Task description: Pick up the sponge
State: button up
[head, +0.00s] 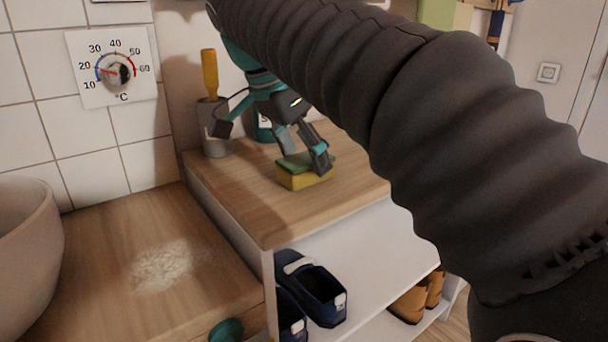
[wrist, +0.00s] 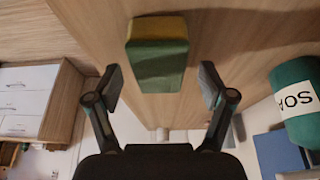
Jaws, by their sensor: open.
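The sponge (head: 304,172) is a yellow block with a green top, lying on the wooden top of the shelf unit (head: 262,222) in the head view. In the wrist view the sponge (wrist: 157,52) lies ahead, centred between the fingers and around their tips. My gripper (head: 303,150) is open just over the sponge; one finger hides part of the sponge's right side in the head view. In the wrist view my gripper (wrist: 160,88) has its fingers apart on either side, with gaps between them and the sponge. I cannot tell whether a finger touches it.
A grey cup (head: 214,140) with a yellow-handled tool stands left of my gripper. Blue shoes (head: 312,285) sit on the shelf below. A bowl (head: 25,250) stands on the lower counter.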

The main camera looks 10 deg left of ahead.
aim_at(306, 157)
jog(key=shift+w+d+f, duration=0.2)
jog(key=shift+f, duration=0.45)
jog(key=c, duration=1)
jog(key=shift+c, duration=0.2)
notch_tip(306, 157, up, 5)
jog(key=shift+f+p, duration=0.1)
jog(key=shift+p, duration=0.85)
jog(key=w+d+r+p, duration=0.1)
jog(key=w+d+r, duration=0.1)
jog(key=d, duration=0.3)
jog(key=w+d+r, duration=0.2)
jog(key=d+r, duration=0.2)
jog(key=d, duration=0.2)
jog(key=shift+p, duration=0.35)
jog(key=shift+r, duration=0.1)
jog(key=shift+o, duration=1.3)
jog(key=c, duration=0.3)
